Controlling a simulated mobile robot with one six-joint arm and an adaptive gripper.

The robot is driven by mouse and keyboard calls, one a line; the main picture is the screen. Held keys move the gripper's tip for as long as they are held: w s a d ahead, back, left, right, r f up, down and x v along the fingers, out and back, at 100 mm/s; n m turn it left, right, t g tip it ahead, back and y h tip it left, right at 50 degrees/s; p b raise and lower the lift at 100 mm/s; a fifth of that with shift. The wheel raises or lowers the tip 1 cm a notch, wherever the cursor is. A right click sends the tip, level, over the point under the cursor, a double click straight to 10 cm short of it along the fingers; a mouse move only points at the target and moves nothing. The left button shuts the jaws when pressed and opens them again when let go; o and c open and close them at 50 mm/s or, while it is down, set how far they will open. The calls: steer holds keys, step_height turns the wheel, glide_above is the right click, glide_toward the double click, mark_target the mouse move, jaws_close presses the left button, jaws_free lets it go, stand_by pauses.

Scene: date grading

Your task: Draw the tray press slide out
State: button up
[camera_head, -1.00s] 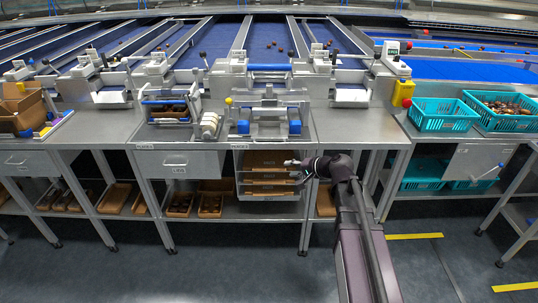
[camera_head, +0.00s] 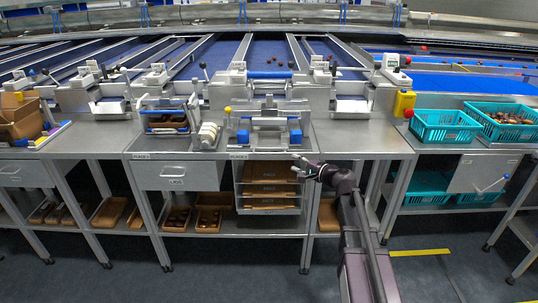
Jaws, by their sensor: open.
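The tray press (camera_head: 268,129) is a grey metal fixture with blue blocks at its sides, standing on the middle bench. A yellow knob (camera_head: 228,110) sits at its left. I cannot tell which part is its slide. My gripper (camera_head: 296,164) is open and empty. It is in front of the bench, below the press and near the upper right of the rack of brown trays (camera_head: 268,188). It appears apart from the press.
A closed drawer (camera_head: 176,176) is left of the rack. A tray of dates (camera_head: 166,121) and white rollers (camera_head: 208,135) stand left of the press. Teal crates (camera_head: 443,126) are at the right. Open floor lies in front of the benches.

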mark_target(269, 153)
steer(key=b+x, duration=0.2)
steer(key=x, duration=1.1)
steer(key=shift+w+a+f, duration=0.1)
steer(key=shift+w+a, duration=0.05)
steer(key=shift+w, duration=0.15)
jaws_close()
